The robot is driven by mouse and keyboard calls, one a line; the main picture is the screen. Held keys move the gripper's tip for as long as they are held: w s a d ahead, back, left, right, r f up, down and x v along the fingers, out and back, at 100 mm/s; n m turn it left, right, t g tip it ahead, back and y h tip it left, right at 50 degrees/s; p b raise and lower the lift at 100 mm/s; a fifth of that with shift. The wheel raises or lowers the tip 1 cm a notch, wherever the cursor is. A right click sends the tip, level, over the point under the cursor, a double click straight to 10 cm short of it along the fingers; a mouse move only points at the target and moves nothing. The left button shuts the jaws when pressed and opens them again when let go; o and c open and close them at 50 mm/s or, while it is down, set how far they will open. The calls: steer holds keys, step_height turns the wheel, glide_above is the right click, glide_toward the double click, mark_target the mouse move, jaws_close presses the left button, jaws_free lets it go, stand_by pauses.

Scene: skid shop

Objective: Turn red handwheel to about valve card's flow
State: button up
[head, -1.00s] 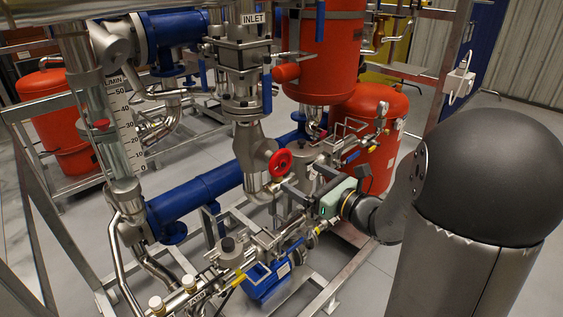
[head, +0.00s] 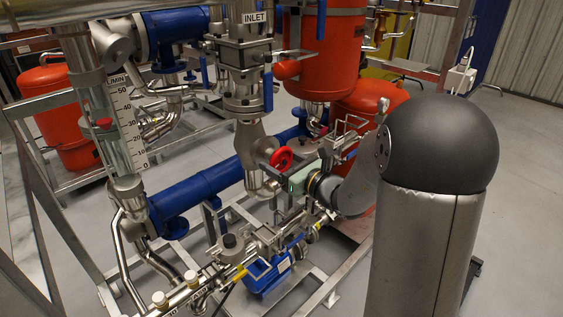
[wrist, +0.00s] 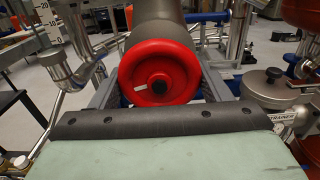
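The red handwheel (head: 281,159) sits on the side of a grey valve body below the INLET pipe. In the wrist view, the red handwheel (wrist: 160,72) faces me, with a pale mark left of its hub. My gripper (head: 277,172) is at the wheel. Its fingers stand on the wheel's left and right sides, spread about as wide as the rim; firm contact cannot be told. The flow tube with a red float (head: 103,123) stands at left beside a white L/MIN scale (head: 128,115). The float is roughly mid-scale; its exact reading is unclear. I cannot make out a valve card.
A blue horizontal cylinder (head: 195,190) lies left of the valve. Pipes and small valves, including a blue pump (head: 268,274), crowd below. A STRAINER label (wrist: 280,117) is near my gripper's right. Open floor lies at right.

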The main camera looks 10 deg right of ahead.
steer(key=shift+c, duration=0.6)
steer(key=n+b, duration=0.1)
steer(key=b, duration=0.2)
steer(key=shift+f, duration=0.3)
steer(key=shift+r+n+b, duration=0.15)
steer(key=shift+n+b, duration=0.25)
steer(key=shift+b, duration=0.4)
steer(key=shift+r, duration=0.15)
steer(key=o, duration=1)
steer(key=b+v, duration=0.1)
steer(key=v, duration=1.6)
steer(key=shift+s+d, duration=0.15)
steer(key=shift+d, duration=0.05)
